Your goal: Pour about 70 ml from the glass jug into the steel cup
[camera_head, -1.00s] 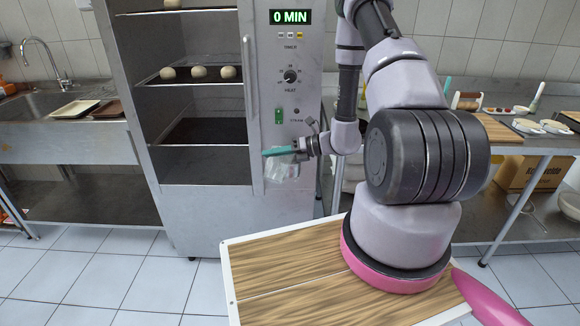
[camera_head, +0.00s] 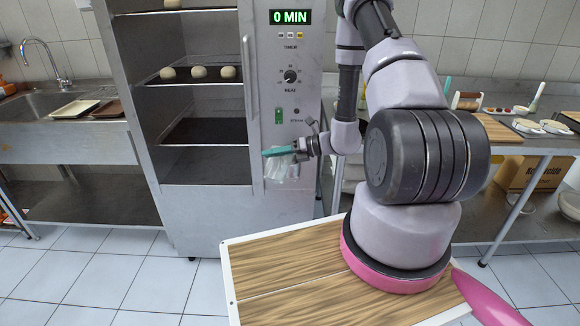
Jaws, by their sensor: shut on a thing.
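My gripper (camera_head: 298,149) is in front of the oven's control column, shut on the clear glass jug (camera_head: 281,170). The jug hangs in the air below a teal bar (camera_head: 277,151) at my gripper's end; I cannot tell whether this bar belongs to the jug or to my gripper. The jug is small and see-through against the steel, so its exact tilt and the level of any liquid in it are unclear. I cannot make out the steel cup in this view; my arm covers part of the right-hand counter.
The tall steel oven (camera_head: 206,213) has racks with several dough balls. A sink counter (camera_head: 60,143) with trays stands on the left. The right counter (camera_head: 494,90) holds boards, small dishes and utensils. A wooden board-topped surface (camera_head: 285,262) is in the foreground.

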